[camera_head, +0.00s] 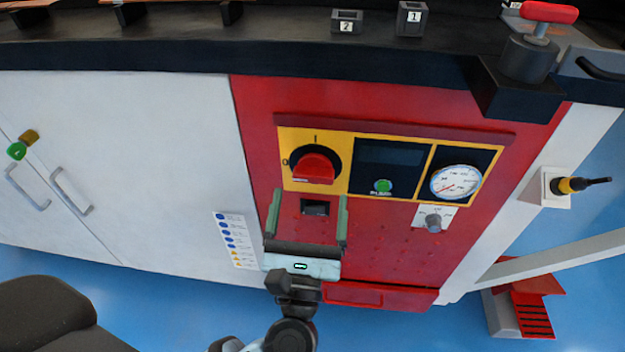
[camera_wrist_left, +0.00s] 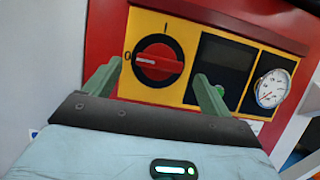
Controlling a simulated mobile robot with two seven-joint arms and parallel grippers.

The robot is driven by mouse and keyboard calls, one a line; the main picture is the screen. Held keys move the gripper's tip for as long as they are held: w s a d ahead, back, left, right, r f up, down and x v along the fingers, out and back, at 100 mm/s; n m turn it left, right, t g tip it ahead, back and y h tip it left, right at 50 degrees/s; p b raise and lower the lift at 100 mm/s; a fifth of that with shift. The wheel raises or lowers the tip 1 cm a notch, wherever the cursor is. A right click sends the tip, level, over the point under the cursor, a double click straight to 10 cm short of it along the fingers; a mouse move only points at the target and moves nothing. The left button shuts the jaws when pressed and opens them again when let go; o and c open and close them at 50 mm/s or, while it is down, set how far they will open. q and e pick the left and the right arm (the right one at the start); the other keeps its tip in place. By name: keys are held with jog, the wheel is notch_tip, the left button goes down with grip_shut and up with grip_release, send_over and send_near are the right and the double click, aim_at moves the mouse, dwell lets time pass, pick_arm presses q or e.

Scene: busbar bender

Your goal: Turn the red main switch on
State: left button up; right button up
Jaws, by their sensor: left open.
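The red main switch (camera_head: 314,167) is a round knob on a black disc in the yellow-framed control panel (camera_head: 362,193). In the left wrist view the knob (camera_wrist_left: 158,62) has a white line pointing left at the "0" mark, with the "I" mark above it. My left gripper (camera_head: 308,204) is open and empty, just below and in front of the switch. Its two green fingers (camera_wrist_left: 158,83) point toward the panel on either side of the knob in the wrist view. I cannot tell their exact distance from it. My right gripper is not in view.
Right of the switch are a dark display (camera_head: 393,164), a green button (camera_head: 383,187) and a round gauge (camera_head: 456,182). A small grey knob (camera_head: 433,223) sits below the gauge. The black worktop edge (camera_head: 300,92) overhangs the panel. White cabinet doors (camera_head: 140,150) stand at the left.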

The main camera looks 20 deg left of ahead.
aim_at(312, 180)
pick_arm(q)
jog(key=shift+x, duration=2.25)
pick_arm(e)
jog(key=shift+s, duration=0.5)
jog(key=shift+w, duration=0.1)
pick_arm(q)
jog(key=shift+c, duration=1.1)
jog(key=c, duration=0.8)
jog(key=shift+o, duration=0.2)
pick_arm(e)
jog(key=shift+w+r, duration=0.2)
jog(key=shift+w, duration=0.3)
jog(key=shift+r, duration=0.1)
